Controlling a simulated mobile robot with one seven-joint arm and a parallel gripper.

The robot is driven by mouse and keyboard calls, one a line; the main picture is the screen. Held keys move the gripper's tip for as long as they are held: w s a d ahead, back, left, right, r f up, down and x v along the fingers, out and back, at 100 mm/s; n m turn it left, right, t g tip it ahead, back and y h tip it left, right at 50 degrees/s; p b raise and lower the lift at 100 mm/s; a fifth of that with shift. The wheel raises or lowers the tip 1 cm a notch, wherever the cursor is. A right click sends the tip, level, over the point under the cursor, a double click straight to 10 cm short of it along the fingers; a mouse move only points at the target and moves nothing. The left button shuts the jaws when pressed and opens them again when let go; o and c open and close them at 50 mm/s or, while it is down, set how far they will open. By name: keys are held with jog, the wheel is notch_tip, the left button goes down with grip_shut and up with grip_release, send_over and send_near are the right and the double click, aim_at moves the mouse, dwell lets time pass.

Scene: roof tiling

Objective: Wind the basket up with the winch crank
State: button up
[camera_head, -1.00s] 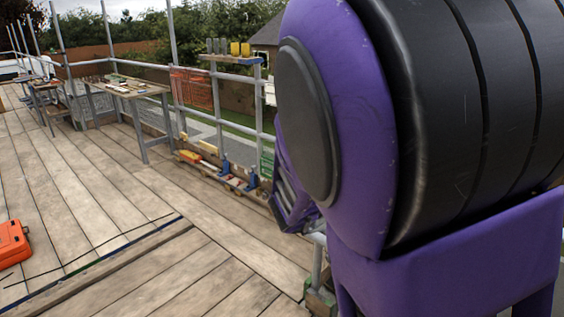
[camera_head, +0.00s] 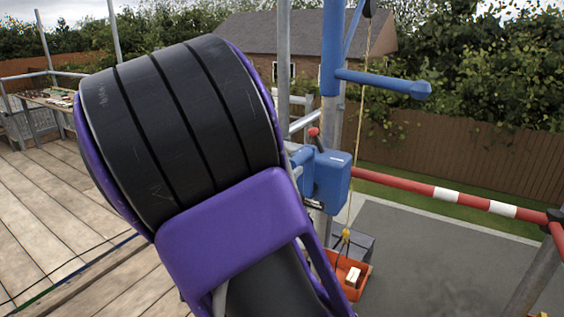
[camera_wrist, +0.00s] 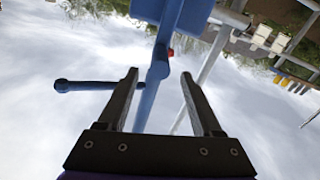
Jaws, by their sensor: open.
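The blue winch (camera_head: 328,178) is mounted on the scaffold post to the right of my arm in the head view. Its crank shows a red knob (camera_head: 314,132) on top. The orange basket (camera_head: 352,291) is low down at the yellow rope, with a pale block in it. My gripper (camera_wrist: 158,75) is open and empty in the wrist view. Blue winch parts (camera_wrist: 182,10) and a small red knob (camera_wrist: 170,52) lie beyond the fingertips there, apart from them. My arm hides the gripper in the head view.
A blue davit arm (camera_head: 385,82) sticks out right of the post. A red and white rail (camera_head: 440,193) runs along the right side. Plank decking (camera_head: 45,200) is open at left. A work table (camera_head: 45,97) stands far left.

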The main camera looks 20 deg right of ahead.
aim_at(300, 160)
jog(key=x, duration=0.8)
jog(key=shift+w+d+b, duration=0.15)
jog(key=shift+b, duration=0.15)
grip_shut()
dwell(1.0)
